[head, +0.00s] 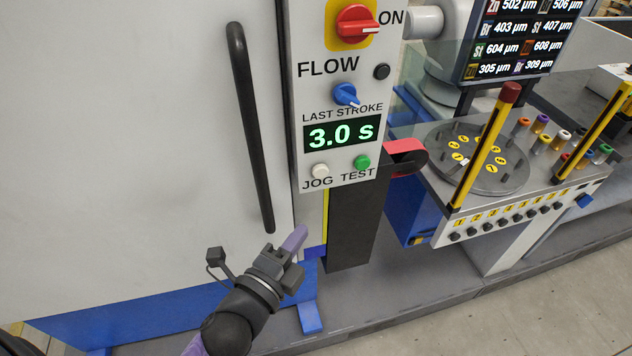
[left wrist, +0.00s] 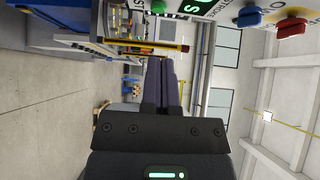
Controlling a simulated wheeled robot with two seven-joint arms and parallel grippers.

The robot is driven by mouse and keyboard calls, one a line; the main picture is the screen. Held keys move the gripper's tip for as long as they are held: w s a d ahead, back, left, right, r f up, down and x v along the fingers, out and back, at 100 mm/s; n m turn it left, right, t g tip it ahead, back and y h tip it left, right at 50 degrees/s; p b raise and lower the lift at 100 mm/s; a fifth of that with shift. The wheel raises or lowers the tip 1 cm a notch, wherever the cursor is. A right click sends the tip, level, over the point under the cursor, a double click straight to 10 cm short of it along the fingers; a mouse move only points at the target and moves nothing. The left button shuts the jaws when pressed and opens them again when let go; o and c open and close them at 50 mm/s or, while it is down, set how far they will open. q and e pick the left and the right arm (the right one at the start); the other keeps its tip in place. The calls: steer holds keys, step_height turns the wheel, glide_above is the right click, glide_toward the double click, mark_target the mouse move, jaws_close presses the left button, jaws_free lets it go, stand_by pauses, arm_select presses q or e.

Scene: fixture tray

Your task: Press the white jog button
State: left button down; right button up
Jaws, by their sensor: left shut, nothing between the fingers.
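The white jog button (head: 320,171) is a small round button at the lower left of the grey control panel (head: 349,187), above the word JOG. My left gripper (head: 301,232) is below and slightly left of it in the head view, apart from it, with its purple fingers pointing up and right. In the left wrist view the fingers (left wrist: 161,65) are together and empty. I cannot make out the white button in the left wrist view. My right gripper is not in view.
The panel also has a green TEST button (head: 362,162), a lit display (head: 341,134) reading 3.0 s, a blue knob (head: 345,94), a black button (head: 381,71) and a red switch (head: 357,24). A black door handle (head: 249,130) stands out on the left.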

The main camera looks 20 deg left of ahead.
arm_select(q)
glide_toward(327, 172)
steer(key=w+d, duration=0.3)
steer(key=w, duration=0.1)
steer(key=shift+w+a, duration=0.9)
steer(key=shift+w, duration=0.25)
